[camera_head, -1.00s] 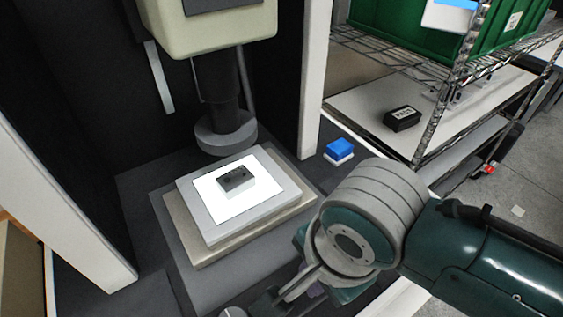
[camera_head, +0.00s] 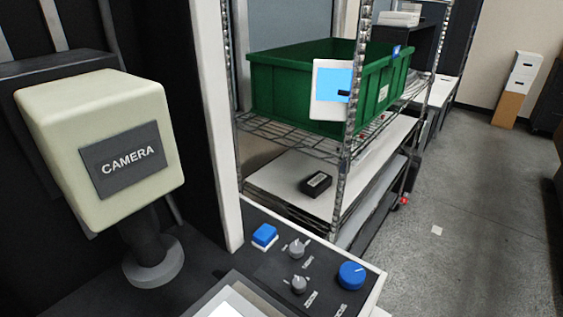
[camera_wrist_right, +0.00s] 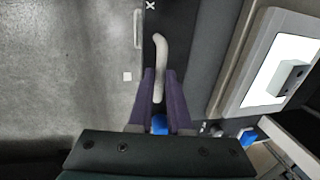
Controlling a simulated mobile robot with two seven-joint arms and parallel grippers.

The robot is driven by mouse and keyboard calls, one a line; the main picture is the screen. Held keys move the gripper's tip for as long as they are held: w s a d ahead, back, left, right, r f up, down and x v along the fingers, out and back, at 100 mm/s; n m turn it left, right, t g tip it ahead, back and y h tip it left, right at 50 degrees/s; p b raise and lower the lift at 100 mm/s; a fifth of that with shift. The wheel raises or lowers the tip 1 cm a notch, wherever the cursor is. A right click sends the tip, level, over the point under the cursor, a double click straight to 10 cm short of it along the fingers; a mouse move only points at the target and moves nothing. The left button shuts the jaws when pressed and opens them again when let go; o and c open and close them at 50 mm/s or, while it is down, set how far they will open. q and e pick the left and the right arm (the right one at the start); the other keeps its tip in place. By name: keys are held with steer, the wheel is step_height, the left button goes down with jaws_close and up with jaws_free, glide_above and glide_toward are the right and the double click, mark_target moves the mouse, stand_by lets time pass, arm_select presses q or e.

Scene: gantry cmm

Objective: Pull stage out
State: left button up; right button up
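The stage (camera_head: 242,303) shows only as a pale, lit corner at the bottom edge of the head view. My right gripper (camera_wrist_right: 161,74) shows as two purple fingers, spread apart. A pale curved handle (camera_wrist_right: 159,50) lies in line with the gap between them; whether it is within their reach in depth I cannot tell. An X mark is beside it. My left gripper is not in view.
A blue button (camera_head: 264,235), grey knobs (camera_head: 298,285) and a blue knob (camera_head: 352,274) sit on the panel. A wire shelf holds a green bin (camera_head: 285,90) and a black box (camera_head: 316,183). Open floor lies right.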

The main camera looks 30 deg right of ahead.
steer(key=o, duration=0.5)
steer(key=shift+s+f, duration=0.1)
steer(key=shift+c, duration=0.2)
step_height(320, 180, up, 10)
steer(key=s+p, duration=0.1)
steer(key=p, duration=0.1)
steer(key=shift+s+d, duration=0.35)
steer(key=shift+s, duration=0.05)
steer(key=shift+f, duration=0.1)
